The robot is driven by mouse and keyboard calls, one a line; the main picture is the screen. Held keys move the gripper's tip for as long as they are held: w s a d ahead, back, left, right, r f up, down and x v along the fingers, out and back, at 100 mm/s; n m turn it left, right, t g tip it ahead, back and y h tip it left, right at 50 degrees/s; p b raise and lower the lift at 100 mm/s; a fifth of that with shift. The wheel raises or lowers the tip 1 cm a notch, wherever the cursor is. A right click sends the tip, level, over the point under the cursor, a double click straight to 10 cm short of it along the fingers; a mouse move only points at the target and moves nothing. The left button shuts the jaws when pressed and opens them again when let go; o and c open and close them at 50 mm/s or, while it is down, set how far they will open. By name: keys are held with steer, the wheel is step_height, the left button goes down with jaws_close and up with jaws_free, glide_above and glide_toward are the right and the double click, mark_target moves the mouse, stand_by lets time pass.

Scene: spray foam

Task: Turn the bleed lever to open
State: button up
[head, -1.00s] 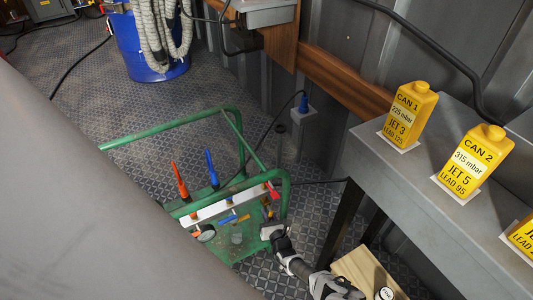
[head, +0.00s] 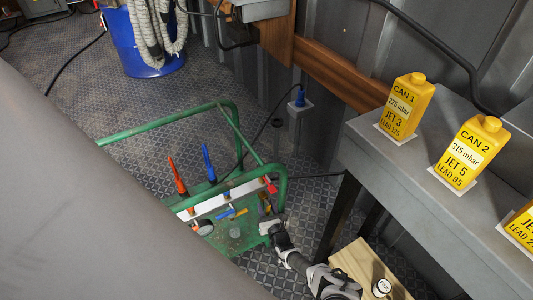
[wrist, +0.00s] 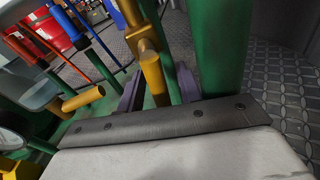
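A green tubular cart (head: 286,188) stands on the floor with a white panel bar (head: 215,203) across it. A red lever (head: 270,186), a blue lever (head: 224,214) and an orange lever (head: 241,212) sit at the bar. No label marks which one is the bleed lever. My gripper (head: 271,224) is at the cart's right side, below the red lever. I cannot tell whether either finger touches the brass part. The fingertips are partly hidden.
Green cart tubes (wrist: 222,50) pass close to the right finger. An orange hose end (head: 177,176), a blue one (head: 209,163) and a round gauge (head: 204,227) are on the cart. A grey bench with yellow cans (head: 409,105) stands at the right, above a wooden box (head: 350,262).

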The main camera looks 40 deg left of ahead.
steer(key=shift+r, duration=0.1)
steer(key=s+d+r+m+g+p, duration=0.2)
steer(key=s+d+r+m+p, duration=0.2)
steer(key=s+d+m+p, duration=0.3)
steer(key=s+d+m, duration=0.1)
steer(key=d+m, duration=0.1)
steer(key=d, duration=0.2)
steer(key=shift+s+r+g, duration=0.2)
steer(key=shift+g, duration=0.1)
stand_by(0.8)
